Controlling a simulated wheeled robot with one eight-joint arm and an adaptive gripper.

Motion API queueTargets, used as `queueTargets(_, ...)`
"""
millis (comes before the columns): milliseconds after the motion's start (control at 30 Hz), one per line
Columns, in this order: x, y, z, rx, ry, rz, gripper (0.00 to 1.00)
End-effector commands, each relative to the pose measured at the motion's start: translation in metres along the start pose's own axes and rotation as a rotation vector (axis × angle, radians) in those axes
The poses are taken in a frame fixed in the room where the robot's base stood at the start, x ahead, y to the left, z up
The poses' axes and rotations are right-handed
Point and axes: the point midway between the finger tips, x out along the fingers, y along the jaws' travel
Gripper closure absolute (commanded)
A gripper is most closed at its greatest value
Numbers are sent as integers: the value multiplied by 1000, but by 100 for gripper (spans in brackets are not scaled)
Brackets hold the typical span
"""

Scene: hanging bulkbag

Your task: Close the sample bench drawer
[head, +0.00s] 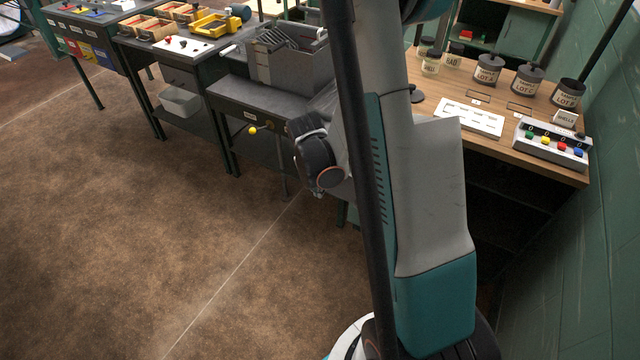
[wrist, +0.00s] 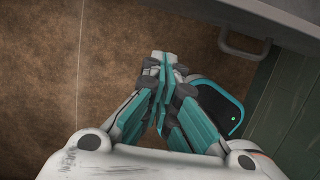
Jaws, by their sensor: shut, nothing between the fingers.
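The sample bench (head: 545,165) has a wooden top and stands at the right in the head view. My arm covers much of its front there, so I cannot make out its drawer. In the wrist view, a grey front (wrist: 205,12) with a bar handle (wrist: 245,47) is at the upper right. It looks like a drawer front, but how far it stands out cannot be told. My gripper (wrist: 158,62) is shut and empty, left of and below the handle in that picture, apart from it. Its fingers are not clearly visible in the head view.
Sample jars (head: 488,70), a white card (head: 469,117) and a button box (head: 552,145) stand on the bench. A grey bench (head: 235,93) with a yellow knob (head: 252,130) is left of my arm. A green wall (head: 590,230) bounds the right. Brown floor (head: 130,220) is clear at left.

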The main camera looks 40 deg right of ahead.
Motion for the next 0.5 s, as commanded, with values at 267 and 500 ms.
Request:
queueTargets(267,58,0,0,2,0,0,100)
queueTargets(500,60,0,31,3,1,0,100)
